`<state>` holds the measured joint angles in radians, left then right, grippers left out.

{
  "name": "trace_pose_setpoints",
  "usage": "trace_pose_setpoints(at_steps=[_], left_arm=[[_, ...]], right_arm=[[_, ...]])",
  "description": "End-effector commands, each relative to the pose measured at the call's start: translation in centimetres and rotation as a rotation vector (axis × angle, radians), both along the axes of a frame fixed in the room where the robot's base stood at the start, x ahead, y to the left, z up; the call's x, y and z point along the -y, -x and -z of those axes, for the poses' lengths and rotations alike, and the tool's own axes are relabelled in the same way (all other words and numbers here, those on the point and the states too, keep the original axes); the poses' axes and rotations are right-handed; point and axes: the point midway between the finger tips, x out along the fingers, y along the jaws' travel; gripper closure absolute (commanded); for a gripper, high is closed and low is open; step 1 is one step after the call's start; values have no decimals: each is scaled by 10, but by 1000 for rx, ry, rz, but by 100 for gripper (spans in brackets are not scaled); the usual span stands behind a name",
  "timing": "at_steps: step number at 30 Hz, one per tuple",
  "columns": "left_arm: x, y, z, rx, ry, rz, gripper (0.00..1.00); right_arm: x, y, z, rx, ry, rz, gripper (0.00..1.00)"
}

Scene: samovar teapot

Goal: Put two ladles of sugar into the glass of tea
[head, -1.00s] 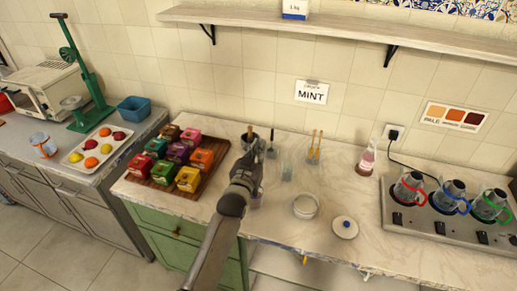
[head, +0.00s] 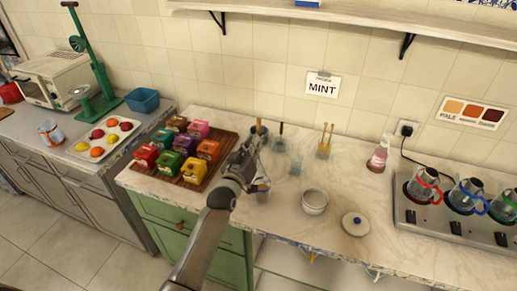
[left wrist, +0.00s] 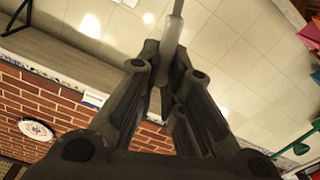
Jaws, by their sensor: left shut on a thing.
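My left gripper (head: 254,150) is over the counter, right of the tea boxes. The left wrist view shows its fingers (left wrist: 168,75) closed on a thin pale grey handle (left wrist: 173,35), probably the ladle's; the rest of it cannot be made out. A small glass (head: 263,188) with darker contents stands just below and right of the gripper, partly hidden by it; I cannot tell if this is the tea. A white open bowl (head: 315,201), probably for the sugar, stands further right. Its likely lid (head: 355,223), white with a blue knob, lies beside it. My right gripper is not in view.
A wooden tray (head: 219,170) of coloured boxes is at left. Behind the gripper are a dark cup (head: 259,134), a clear glass (head: 295,166) and a holder with wooden sticks (head: 324,150).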

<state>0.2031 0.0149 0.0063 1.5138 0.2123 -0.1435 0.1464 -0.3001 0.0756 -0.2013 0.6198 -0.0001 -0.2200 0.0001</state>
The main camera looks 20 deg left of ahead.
Motion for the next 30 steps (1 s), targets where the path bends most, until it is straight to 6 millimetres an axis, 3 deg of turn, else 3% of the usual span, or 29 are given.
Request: trace_pose_setpoints(at_steps=[30], left_arm=[[-61,0,39,-1,517,-1,100]], right_arm=[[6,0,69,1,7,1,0]])
